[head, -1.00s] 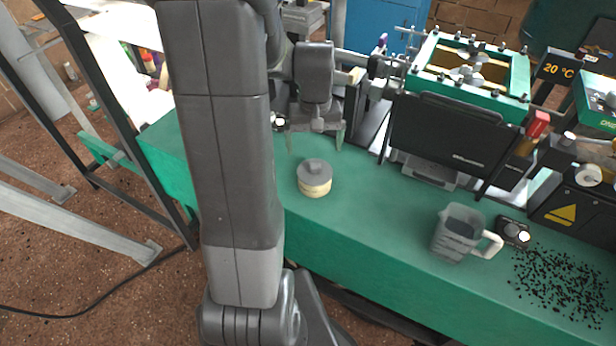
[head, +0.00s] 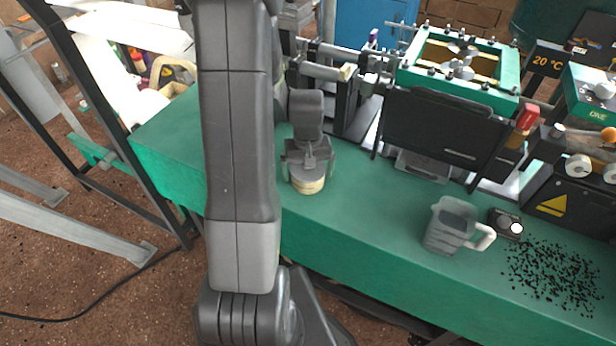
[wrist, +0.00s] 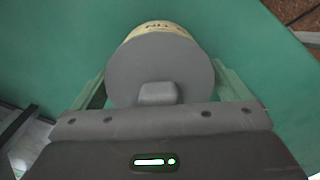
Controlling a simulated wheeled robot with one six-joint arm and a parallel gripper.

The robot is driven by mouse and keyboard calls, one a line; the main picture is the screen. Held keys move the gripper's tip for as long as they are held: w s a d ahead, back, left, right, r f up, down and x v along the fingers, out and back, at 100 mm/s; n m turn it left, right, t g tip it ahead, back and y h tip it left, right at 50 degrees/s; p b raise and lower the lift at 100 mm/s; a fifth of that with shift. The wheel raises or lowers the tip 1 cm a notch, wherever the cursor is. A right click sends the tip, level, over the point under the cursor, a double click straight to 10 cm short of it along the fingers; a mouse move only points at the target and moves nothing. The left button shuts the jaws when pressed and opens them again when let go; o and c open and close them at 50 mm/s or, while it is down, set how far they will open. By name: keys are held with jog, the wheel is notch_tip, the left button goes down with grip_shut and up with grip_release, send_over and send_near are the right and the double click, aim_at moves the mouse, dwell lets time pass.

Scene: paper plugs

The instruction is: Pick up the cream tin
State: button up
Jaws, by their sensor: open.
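The cream tin (head: 308,185) stands upright on the green bench, its upper part hidden behind my gripper in the head view. In the wrist view its round grey lid with a small knob (wrist: 160,72) fills the middle, and a strip of its cream side with dark lettering shows at the far edge. My gripper (head: 308,168) is right over the tin. In the wrist view its pale green fingers (wrist: 160,88) are apart, one on each side of the lid. I cannot tell whether they touch the tin.
The green bench top (head: 375,215) is clear right of the tin. A translucent jug (head: 450,226) stands farther right, beside a small black device (head: 505,224) and scattered dark granules (head: 553,278). A machine with a black panel (head: 445,130) stands behind.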

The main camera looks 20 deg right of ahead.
jog(key=c, duration=0.8)
jog(key=shift+c, duration=0.3)
jog(key=shift+r, duration=0.15)
